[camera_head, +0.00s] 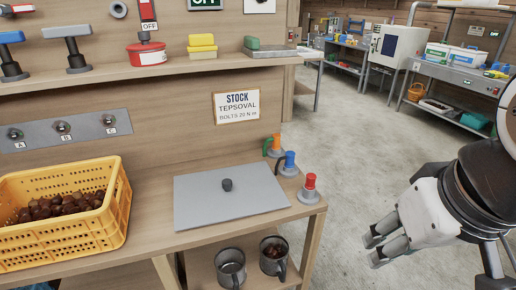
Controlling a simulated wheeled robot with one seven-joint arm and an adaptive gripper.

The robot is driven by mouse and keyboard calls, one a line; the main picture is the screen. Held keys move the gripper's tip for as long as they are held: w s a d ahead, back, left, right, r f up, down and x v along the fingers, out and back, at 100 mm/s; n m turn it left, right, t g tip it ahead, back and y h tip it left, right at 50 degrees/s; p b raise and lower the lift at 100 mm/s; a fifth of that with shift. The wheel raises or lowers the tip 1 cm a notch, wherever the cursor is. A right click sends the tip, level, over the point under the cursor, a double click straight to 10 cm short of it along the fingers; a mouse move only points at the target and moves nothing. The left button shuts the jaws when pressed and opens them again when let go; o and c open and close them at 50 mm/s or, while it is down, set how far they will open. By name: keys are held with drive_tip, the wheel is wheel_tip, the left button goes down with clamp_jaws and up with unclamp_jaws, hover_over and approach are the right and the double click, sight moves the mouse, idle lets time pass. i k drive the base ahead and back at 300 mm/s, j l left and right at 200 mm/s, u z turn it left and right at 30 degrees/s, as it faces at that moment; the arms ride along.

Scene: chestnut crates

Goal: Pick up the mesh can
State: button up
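No can here shows a clear mesh surface at this size. My gripper (372,248) is at the right over the floor, right of the bench and apart from every can. Its fingertips look spread, with nothing between them.
A yellow crate (62,245) of chestnuts sits on the bench at left. A grey plate (232,208) with a small dark knob lies beside it. Several colored-topped pieces, including a red one (310,186), stand along the bench's right edge. Open floor (350,150) lies to the right.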

sight(274, 249)
drive_tip(key=u, duration=1.4)
drive_tip(key=z, duration=1.2)
drive_tip(key=i+l, duration=0.1)
drive_tip(key=l, duration=0.45)
drive_tip(key=i+l, duration=0.1)
drive_tip(key=l, duration=0.4)
drive_tip(key=i+l, duration=0.1)
drive_tip(key=l, duration=0.45)
drive_tip(key=l+u, duration=0.15)
drive_tip(key=u, duration=0.35)
drive_tip(key=l+u, duration=0.1)
drive_tip(key=u, duration=0.4)
drive_tip(key=l+u, duration=0.15)
drive_tip(key=u, duration=0.3)
